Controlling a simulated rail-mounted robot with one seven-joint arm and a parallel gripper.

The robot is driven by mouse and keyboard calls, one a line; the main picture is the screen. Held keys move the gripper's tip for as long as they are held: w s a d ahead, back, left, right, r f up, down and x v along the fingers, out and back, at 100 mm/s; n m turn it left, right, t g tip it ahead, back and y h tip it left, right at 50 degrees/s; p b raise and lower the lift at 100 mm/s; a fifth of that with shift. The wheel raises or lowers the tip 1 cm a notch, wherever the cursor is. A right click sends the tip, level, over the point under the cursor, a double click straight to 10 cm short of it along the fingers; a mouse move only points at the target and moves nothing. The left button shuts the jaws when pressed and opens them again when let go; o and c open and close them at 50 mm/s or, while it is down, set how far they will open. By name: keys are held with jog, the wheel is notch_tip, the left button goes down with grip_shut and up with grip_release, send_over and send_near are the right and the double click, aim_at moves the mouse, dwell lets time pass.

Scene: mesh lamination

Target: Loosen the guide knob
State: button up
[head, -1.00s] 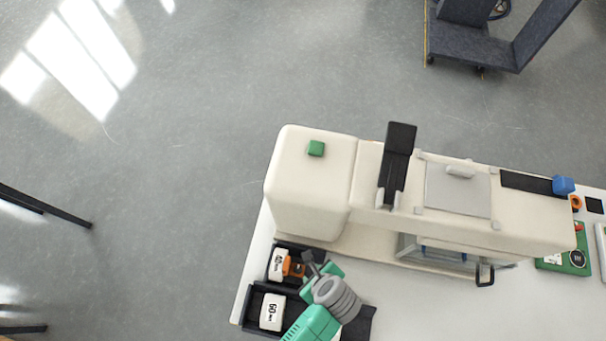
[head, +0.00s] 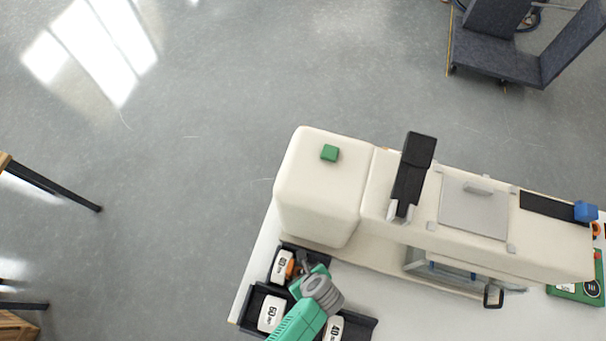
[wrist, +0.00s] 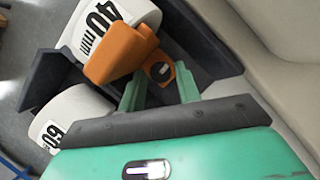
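An orange part (wrist: 120,52) sits beside the roll marked 40 mm (wrist: 100,25), and it also shows small in the head view (head: 291,269). A round dark knob-like disc with a white mark (wrist: 160,72) is set in its orange lower end; I cannot tell whether this is the guide knob. My gripper (wrist: 159,86) is open, its two green fingers apart on either side of that orange end. No contact can be made out. In the head view my gripper (head: 306,268) is over the black tray, partly hidden by my wrist.
A black tray (head: 246,303) holds white rolls, including one marked 60 (head: 271,313) and another at the right (head: 333,327). The cream machine (head: 322,190) stands close behind, with a green button (head: 329,152) and a blue knob (head: 585,211).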

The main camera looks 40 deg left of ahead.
jog(key=c, duration=0.7)
jog(key=shift+w, duration=0.1)
jog(key=n+g, duration=0.1)
jog(key=n, duration=0.1)
jog(key=shift+w+r+n+p, duration=0.1)
jog(key=shift+n+p, duration=0.3)
jog(key=n+g, duration=0.1)
jog(key=n, duration=0.1)
jog(key=n+g, duration=0.1)
jog(key=n, duration=0.1)
jog(key=shift+w+n, duration=0.2)
jog(key=shift+n, duration=0.1)
jog(key=n+g+h, duration=0.1)
jog(key=n, duration=0.2)
jog(key=shift+w+a, duration=0.1)
jog(key=shift+a, duration=0.05)
jog(key=shift+a+n+g+h, duration=0.1)
jog(key=shift+n+g+h, duration=0.45)
jog(key=shift+n, duration=1.55)
